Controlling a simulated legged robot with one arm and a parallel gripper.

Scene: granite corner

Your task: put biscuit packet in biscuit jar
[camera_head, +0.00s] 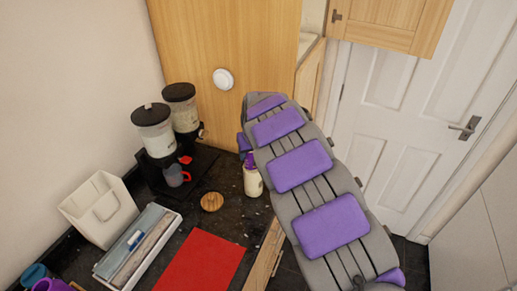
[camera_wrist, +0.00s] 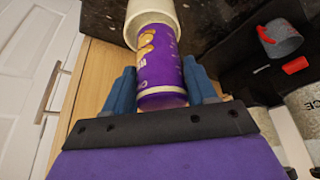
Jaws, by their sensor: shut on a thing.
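The biscuit packet (camera_wrist: 160,72) is a purple cylinder with yellow and white print. My gripper (camera_wrist: 160,80) is shut on it, with a blue finger on each side. The packet's far end is at the mouth of the cream biscuit jar (camera_wrist: 164,8) in the wrist view; how deep it sits inside is hard to tell. In the head view the jar (camera_head: 252,183) stands upright on the dark counter just left of my arm, with a bit of the purple packet (camera_head: 250,160) at its top. My arm hides most of the gripper there.
A round wooden lid or coaster (camera_head: 212,201) lies left of the jar. A red mat (camera_head: 200,262), a tray (camera_head: 138,246), a white box (camera_head: 98,209), a mug (camera_head: 176,176) and two black-lidded dispensers (camera_head: 153,130) fill the counter's left. A wooden panel rises behind.

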